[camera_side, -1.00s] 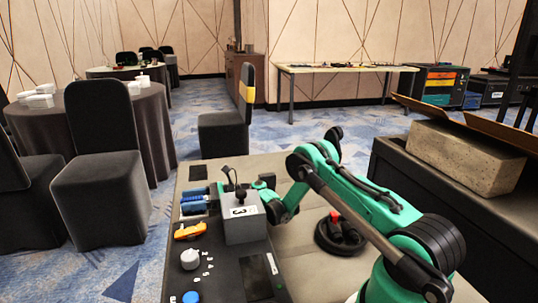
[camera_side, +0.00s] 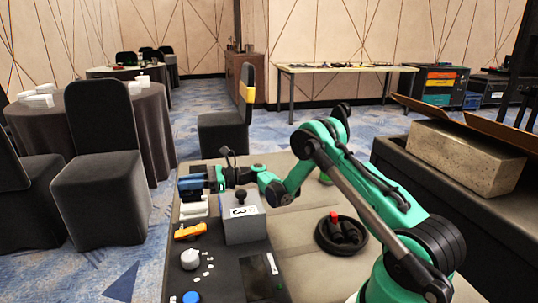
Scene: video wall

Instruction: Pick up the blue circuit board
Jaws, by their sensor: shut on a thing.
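The blue circuit board (camera_side: 191,183) is at the far left of the work table, above a white slotted holder (camera_side: 193,208). My gripper (camera_side: 211,179) comes in from the right and is shut on the board's right end. The board looks raised clear of the holder, lying roughly level. The fingertips are small and partly hidden by the grey box in front.
A grey box marked 3 with a black knob (camera_side: 241,197) stands just in front of my gripper. An orange tool (camera_side: 190,231), a white knob (camera_side: 190,259) and a blue knob (camera_side: 191,297) are nearer. A black ring-shaped dish (camera_side: 342,236) sits to the right.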

